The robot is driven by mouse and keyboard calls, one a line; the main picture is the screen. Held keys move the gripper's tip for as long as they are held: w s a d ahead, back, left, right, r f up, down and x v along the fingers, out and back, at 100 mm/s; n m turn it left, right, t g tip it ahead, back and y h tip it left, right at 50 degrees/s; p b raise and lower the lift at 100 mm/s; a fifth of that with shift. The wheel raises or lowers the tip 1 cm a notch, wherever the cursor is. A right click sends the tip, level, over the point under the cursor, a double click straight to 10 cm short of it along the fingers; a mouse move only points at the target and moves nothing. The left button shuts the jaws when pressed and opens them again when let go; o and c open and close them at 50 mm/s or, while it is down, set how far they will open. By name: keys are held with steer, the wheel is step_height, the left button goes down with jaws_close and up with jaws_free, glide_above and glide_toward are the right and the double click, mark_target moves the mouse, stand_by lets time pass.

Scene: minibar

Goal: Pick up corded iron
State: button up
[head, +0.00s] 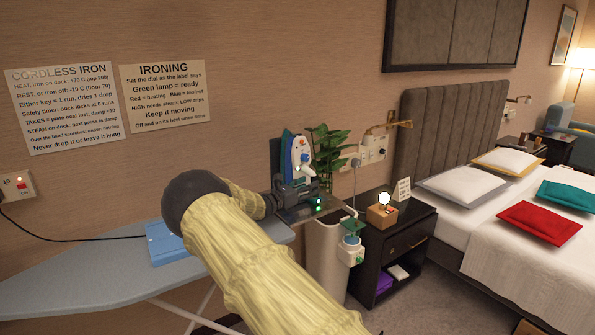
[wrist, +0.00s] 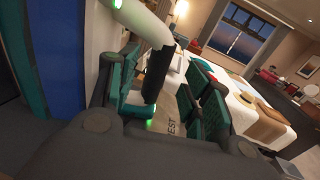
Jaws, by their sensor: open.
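A white iron with blue and orange parts (head: 299,151) stands upright at the far end of the ironing board, by a dark dock with green lights. My gripper (head: 297,192) is at its lower part in the head view and hides some of it. In the wrist view my gripper (wrist: 168,98) is open, with teal pads either side of a white and black handle-like part (wrist: 158,75). I cannot tell whether the pads touch it. A black cord (head: 80,239) runs from the left wall behind my arm; its far end is hidden.
The pale blue ironing board (head: 60,285) carries a blue pad (head: 163,243), partly behind my arm. A plant (head: 328,150) stands just behind the iron. A black nightstand (head: 400,245) and the bed (head: 500,215) are to the right.

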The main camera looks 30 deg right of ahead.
mark_target(313, 198)
steer(key=shift+f+p+x, duration=0.1)
steer(key=shift+p+x, duration=0.15)
steer(key=shift+x, duration=0.75)
steer(key=shift+f+p+x, duration=0.15)
steer(key=shift+p+x, duration=0.05)
steer(key=shift+x, duration=0.8)
steer(key=shift+w, duration=0.15)
steer(key=shift+c, duration=0.2)
steer(key=c, duration=1)
steer(key=shift+r, duration=0.15)
jaws_close()
